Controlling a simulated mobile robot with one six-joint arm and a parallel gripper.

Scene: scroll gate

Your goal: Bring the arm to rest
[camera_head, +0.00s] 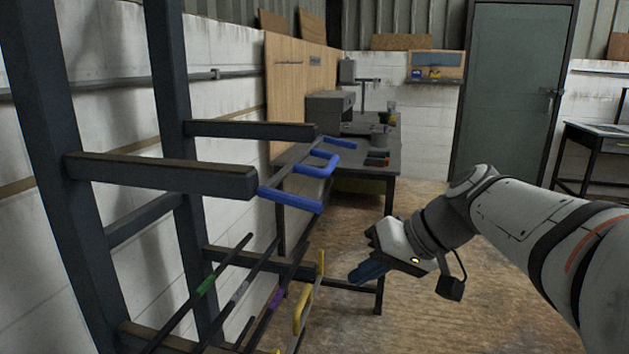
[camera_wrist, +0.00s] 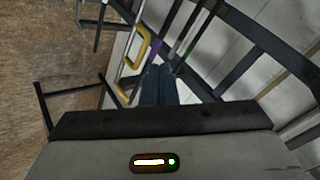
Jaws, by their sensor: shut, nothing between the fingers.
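My arm comes in from the right in the head view, with my gripper (camera_head: 368,271) pointing left and slightly down over open floor. Its dark blue fingers are together with nothing between them. In the wrist view my gripper (camera_wrist: 158,84) also shows shut, its fingers pointing toward the rack. The fingers appear apart from the rack's arms and rods in the head view; the exact gap is hard to tell.
A dark rack (camera_head: 160,175) stands at left with jutting arms, several rods, a blue bracket (camera_head: 292,199) and a yellow handle (camera_head: 302,308). A workbench (camera_head: 393,160) stands behind. A grey door (camera_head: 508,90) is at the back. Floor (camera_head: 430,320) below my gripper is clear.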

